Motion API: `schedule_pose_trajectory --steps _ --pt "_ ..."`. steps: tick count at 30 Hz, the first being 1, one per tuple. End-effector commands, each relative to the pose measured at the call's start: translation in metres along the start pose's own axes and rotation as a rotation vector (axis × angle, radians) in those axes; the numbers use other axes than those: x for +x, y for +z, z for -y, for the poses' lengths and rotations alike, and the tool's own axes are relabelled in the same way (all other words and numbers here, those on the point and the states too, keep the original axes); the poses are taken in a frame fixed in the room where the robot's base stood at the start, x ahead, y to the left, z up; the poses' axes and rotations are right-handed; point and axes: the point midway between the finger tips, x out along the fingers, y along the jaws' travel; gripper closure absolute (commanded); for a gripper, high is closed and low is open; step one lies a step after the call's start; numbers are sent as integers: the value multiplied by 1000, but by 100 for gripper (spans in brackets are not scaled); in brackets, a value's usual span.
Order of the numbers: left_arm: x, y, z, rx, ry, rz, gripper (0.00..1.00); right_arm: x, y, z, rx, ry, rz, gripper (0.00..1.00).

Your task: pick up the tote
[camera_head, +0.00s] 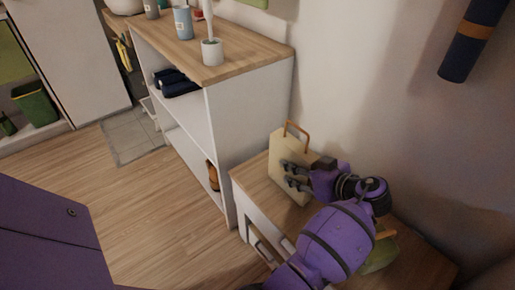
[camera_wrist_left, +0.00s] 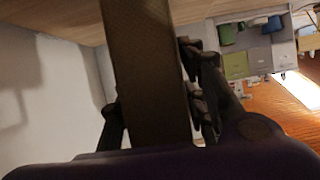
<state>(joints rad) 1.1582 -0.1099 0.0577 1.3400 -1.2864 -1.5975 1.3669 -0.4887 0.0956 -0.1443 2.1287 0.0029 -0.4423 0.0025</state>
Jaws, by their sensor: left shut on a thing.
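The tote (camera_head: 286,147) is a cream, boxy bag with a tan handle loop. It stands upright at the far end of a low wooden-topped cabinet, beside the white shelf unit. My left gripper (camera_head: 292,176) is at the side of the tote, with its dark fingers against it. In the left wrist view the tote (camera_wrist_left: 146,70) is a dark upright slab between the two fingers of my left gripper (camera_wrist_left: 155,110), which is shut on it. I cannot tell whether the tote is lifted off the top. My right gripper is not in view.
The low cabinet (camera_head: 256,186) has a drawer front with handles. The white shelf unit (camera_head: 245,115) stands close to the tote and holds a potted plant (camera_head: 212,52) and a blue cup (camera_head: 183,22). A dark rolled mat (camera_head: 468,45) is on the wall.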

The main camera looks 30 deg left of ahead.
Motion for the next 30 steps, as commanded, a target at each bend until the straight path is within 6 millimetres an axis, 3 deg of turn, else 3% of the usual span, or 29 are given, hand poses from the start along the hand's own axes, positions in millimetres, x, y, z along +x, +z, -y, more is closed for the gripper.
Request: schedule_pose_trajectory --steps 5,13,21,30 --pt "-15 -29 -3 -10 6 -2 98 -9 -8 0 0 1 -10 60" --pt "-65 -72 44 -11 6 0 98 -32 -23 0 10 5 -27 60" --pt "-101 -78 99 -4 1 1 98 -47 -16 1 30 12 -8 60" --pt "-116 -82 121 -2 2 -1 98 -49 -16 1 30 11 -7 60"
